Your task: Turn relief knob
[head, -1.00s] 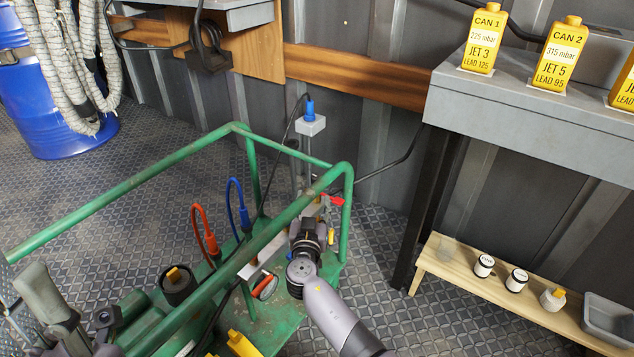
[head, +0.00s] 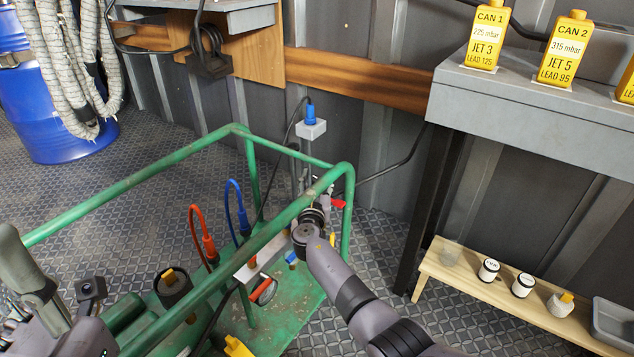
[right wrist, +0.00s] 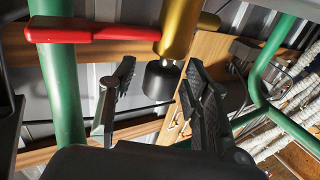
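In the right wrist view a black knob (right wrist: 161,84) sits on the end of a brass-coloured cylinder (right wrist: 178,30). It looks like the relief knob. My right gripper (right wrist: 162,72) is open, one finger on each side of the knob, with gaps between knob and fingers. In the head view my right gripper (head: 314,214) is at the right end of the green frame, its fingers mostly hidden by the wrist and rail; the knob cannot be made out there. Parts of my left arm (head: 75,335) show at the lower left; its fingers are unclear.
A red lever (right wrist: 85,32) on the machine lies close to the left finger. The green tube frame (head: 140,170) surrounds the work area. A grey table (head: 530,110) with yellow cans and a low wooden bench (head: 450,268) stand to the right. The patterned floor between them is clear.

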